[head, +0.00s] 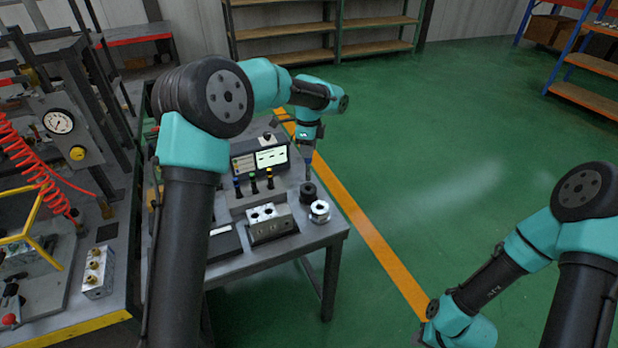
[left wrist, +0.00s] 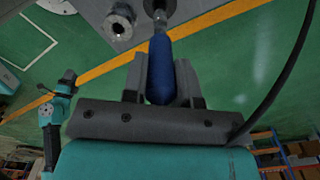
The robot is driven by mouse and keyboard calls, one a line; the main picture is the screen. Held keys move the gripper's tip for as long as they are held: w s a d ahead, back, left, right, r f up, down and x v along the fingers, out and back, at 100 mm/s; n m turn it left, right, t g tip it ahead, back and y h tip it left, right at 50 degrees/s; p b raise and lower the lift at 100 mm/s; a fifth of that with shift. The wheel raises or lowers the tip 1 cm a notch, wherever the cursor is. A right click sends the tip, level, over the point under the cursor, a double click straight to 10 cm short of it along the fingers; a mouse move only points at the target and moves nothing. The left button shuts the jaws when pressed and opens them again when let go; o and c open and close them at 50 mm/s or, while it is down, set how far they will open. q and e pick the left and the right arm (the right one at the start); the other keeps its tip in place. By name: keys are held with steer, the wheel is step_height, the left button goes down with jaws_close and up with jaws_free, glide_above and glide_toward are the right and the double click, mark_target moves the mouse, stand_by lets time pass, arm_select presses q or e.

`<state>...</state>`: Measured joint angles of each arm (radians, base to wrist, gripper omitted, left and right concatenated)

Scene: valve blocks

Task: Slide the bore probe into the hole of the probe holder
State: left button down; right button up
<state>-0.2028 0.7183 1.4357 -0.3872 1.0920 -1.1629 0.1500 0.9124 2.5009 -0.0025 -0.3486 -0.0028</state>
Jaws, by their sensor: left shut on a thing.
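My left gripper (left wrist: 160,78) is shut on the blue handle of the bore probe (left wrist: 160,62). In the left wrist view the probe's metal shaft points away from the gripper toward a dark round piece, apparently the probe holder (left wrist: 152,8), cut by the top edge. In the head view the left gripper (head: 310,160) is above the black round holder (head: 308,194) on the bench, with the probe small between them. I cannot tell whether the tip is in the hole. My right arm is at the lower right; its gripper is not visible.
A silver ring (head: 320,211) stands close beside the holder, near the bench (head: 285,254) corner. A metal valve block (head: 268,222) and a rack of several colour-topped tools (head: 253,188) are to the left, with a screen (head: 271,157) behind. Green floor lies open to the right.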

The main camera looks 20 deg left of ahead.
arm_select(q)
steer(key=shift+f, duration=1.3)
glide_above(308, 180)
steer(key=shift+w+f, duration=0.25)
steer(key=shift+f, duration=1)
steer(key=shift+w+f, duration=0.2)
steer(key=shift+f, duration=1.15)
steer(key=c, duration=0.9)
jaws_free()
step_height(308, 180, up, 12)
steer(key=shift+r, duration=0.1)
